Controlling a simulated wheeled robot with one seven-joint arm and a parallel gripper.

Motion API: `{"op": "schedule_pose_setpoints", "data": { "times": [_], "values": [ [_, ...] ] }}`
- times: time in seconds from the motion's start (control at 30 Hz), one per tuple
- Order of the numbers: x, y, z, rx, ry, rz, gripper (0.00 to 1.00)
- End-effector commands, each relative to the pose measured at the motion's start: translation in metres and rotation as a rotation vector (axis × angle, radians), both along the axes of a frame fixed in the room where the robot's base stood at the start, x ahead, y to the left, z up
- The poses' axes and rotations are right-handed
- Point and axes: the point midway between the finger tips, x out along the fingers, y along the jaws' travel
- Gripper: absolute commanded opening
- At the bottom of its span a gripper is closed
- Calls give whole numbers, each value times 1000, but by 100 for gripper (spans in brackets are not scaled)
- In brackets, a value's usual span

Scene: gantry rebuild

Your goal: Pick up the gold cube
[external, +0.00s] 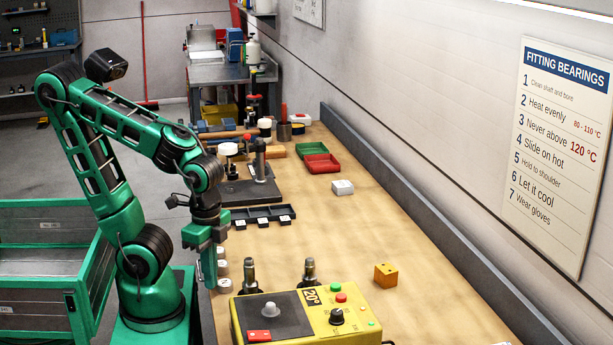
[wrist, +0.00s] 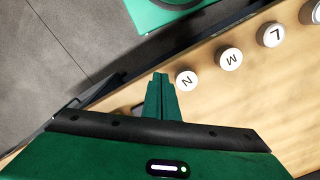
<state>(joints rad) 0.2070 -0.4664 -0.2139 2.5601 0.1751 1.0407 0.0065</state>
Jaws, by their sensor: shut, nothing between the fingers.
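The cube does not show in the wrist view.
The yellow control box (external: 334,316) and two dark upright posts (external: 310,272) stand between my gripper and the cube. White lettered caps (wrist: 231,58) line the bench edge beside my fingers. A dark tray (external: 262,217) lies farther back. The bench (external: 352,226) behind the cube is clear.

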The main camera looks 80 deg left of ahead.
Motion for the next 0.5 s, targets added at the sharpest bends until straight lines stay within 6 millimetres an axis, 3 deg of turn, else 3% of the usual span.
{"op": "schedule_pose_setpoints", "data": {
  "times": [0.1, 0.33, 0.5],
  "values": [
    [0, 0, 0, 0, 0, 0, 0],
    [0, 0, 0, 0, 0, 0, 53],
    [0, 0, 0, 0, 0, 0, 53]
  ]
}}
